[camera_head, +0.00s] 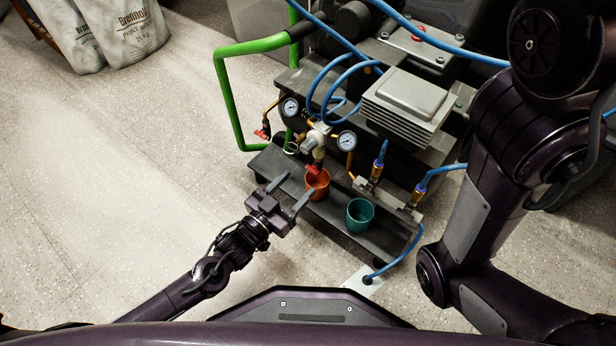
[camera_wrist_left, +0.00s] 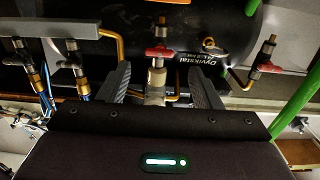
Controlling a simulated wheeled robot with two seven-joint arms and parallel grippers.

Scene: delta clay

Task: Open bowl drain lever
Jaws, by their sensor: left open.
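The red drain lever (camera_head: 313,169) sits under the small filter bowl of the regulator, just above an orange cup (camera_head: 318,184). In the left wrist view a red lever (camera_wrist_left: 158,52) on a brass fitting shows between the finger tips, which stand apart from it on both sides. My left gripper (camera_head: 298,188) is open and empty, its fingers pointing at the machine beside the orange cup. I cannot tell whether a finger touches the cup. My right arm shows at the right, but its gripper is out of view.
Another red lever (camera_head: 263,132) is on a brass pipe near the green handle (camera_head: 228,100). A teal cup (camera_head: 360,214) stands on the dark shelf (camera_head: 385,245). Two gauges (camera_head: 347,140), blue hoses (camera_head: 335,80) and brass fittings crowd the area.

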